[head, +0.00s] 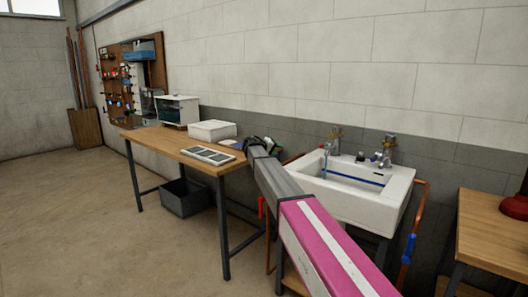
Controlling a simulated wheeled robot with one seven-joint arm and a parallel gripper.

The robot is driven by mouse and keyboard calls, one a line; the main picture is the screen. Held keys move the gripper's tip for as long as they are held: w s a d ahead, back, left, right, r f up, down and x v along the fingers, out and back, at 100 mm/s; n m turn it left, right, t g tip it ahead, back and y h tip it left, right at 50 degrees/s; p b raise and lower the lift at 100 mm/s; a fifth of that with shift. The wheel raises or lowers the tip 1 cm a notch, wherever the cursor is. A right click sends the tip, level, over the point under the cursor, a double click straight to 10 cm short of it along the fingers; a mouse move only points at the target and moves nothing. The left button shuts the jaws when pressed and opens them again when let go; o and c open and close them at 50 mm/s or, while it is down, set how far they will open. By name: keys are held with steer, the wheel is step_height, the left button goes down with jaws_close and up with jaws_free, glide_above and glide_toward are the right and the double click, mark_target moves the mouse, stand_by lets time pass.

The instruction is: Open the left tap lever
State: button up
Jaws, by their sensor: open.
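A white sink (352,190) stands against the wall with two metal taps at its back edge. The left tap (335,138) has a brassy top, and a thin bluish strip shows below its spout. The right tap (387,150) has a small pink spot on it. Below the sink, a red lever (262,208) is on the left pipe and a blue lever (408,248) is on the right pipe. My gripper (262,146) is at the far end of my arm, left of the sink and apart from the taps in the picture. It is open; its fingers are small and dark.
A wooden workbench (185,146) left of the sink holds a white box (212,130), a grey tray and a small cabinet (178,110). A dark bin (186,197) is beneath it. A wooden table (490,232) with a red object stands right. Open floor lies left.

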steer(key=shift+s+a+f+y, duration=0.1)
steer(key=shift+a+y, duration=0.05)
steer(key=shift+a, duration=0.55)
steer(key=shift+a+f+y, duration=0.1)
steer(key=shift+a+y, duration=0.05)
steer(key=shift+a, duration=0.55)
steer(key=t, duration=0.2)
glide_toward(322, 146)
steer(key=shift+w+a+f, duration=0.1)
steer(key=shift+w+f, duration=0.15)
steer(key=shift+w, duration=0.6)
steer(key=x, duration=1.1)
jaws_close()
